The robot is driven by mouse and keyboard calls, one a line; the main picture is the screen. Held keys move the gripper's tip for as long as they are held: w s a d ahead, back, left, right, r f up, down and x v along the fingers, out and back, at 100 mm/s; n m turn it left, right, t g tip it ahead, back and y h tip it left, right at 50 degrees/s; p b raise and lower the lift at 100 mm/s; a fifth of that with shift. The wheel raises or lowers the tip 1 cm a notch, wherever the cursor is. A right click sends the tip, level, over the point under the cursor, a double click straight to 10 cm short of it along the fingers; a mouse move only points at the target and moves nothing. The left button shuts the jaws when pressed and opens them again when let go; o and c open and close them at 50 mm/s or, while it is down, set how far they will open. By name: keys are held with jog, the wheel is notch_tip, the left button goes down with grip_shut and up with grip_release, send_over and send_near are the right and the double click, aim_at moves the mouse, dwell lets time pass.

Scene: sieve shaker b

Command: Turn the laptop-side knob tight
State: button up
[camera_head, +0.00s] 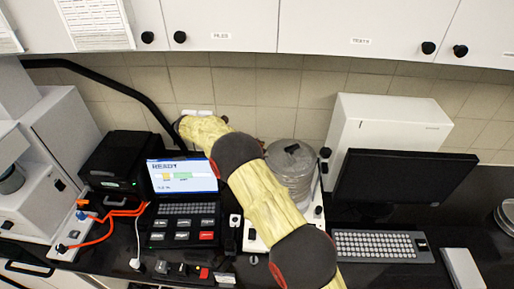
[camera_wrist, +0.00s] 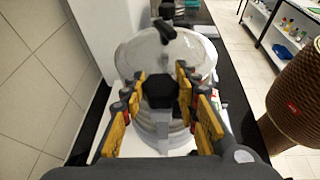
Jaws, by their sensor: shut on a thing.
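The sieve shaker (camera_head: 291,170) stands on the counter right of the laptop (camera_head: 183,178), with a round clear lid (camera_wrist: 140,50) on its stack of sieves. In the wrist view, my gripper (camera_wrist: 161,85) has one finger on each side of a black knob (camera_wrist: 160,92) at the near edge of the lid, and is shut on it. A second black knob (camera_wrist: 164,30) shows at the far side of the lid; it also shows in the head view (camera_head: 325,153). My arm hides my gripper and the laptop-side knob in the head view.
A monitor (camera_head: 402,178) and keyboard (camera_head: 382,246) stand to the right, before a white box-shaped device (camera_head: 385,125). A black box (camera_head: 120,165) and orange cables (camera_head: 100,228) lie left of the laptop. Cabinets (camera_head: 350,25) hang above. The tiled wall (camera_wrist: 40,90) is close by.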

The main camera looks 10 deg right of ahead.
jog(key=shift+m+g, duration=0.6)
jog(key=shift+g, duration=0.1)
jog(key=shift+r, duration=0.1)
jog(key=o, duration=1.2)
notch_tip(320, 180, up, 10)
jog(key=shift+f, duration=0.1)
jog(key=shift+w, duration=0.1)
